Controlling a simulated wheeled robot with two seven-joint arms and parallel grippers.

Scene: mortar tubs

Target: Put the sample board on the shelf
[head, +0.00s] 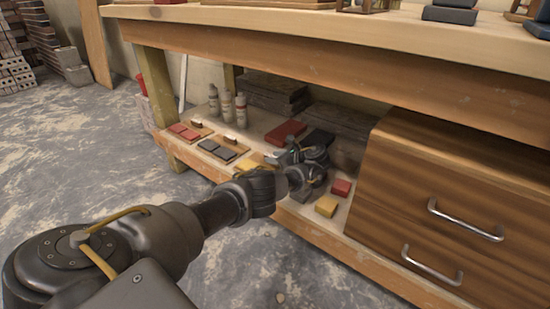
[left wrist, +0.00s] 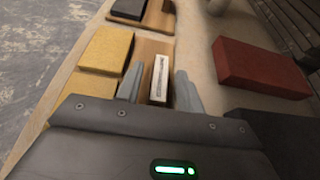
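A sample board (left wrist: 155,50) of light wood with two yellow tiles (left wrist: 105,50) and an upright white grip block (left wrist: 160,78) lies flat on the low shelf (head: 298,213) under the workbench. In the head view one yellow tile (head: 247,165) shows; my arm hides much of the board. My left gripper (head: 279,160) is down at this board. In the left wrist view its fingers (left wrist: 158,92) stand either side of the white grip block, with a visible gap on the left side. It looks open. My right gripper is not in view.
A dark-tiled board (head: 223,149) and a red-tiled board (head: 188,131) lie farther left on the shelf, with bottles (head: 227,105) behind. A red brick (head: 285,132) lies close behind the gripper. Loose yellow (head: 326,206) and red (head: 341,188) blocks and a drawer cabinet (head: 450,200) are right.

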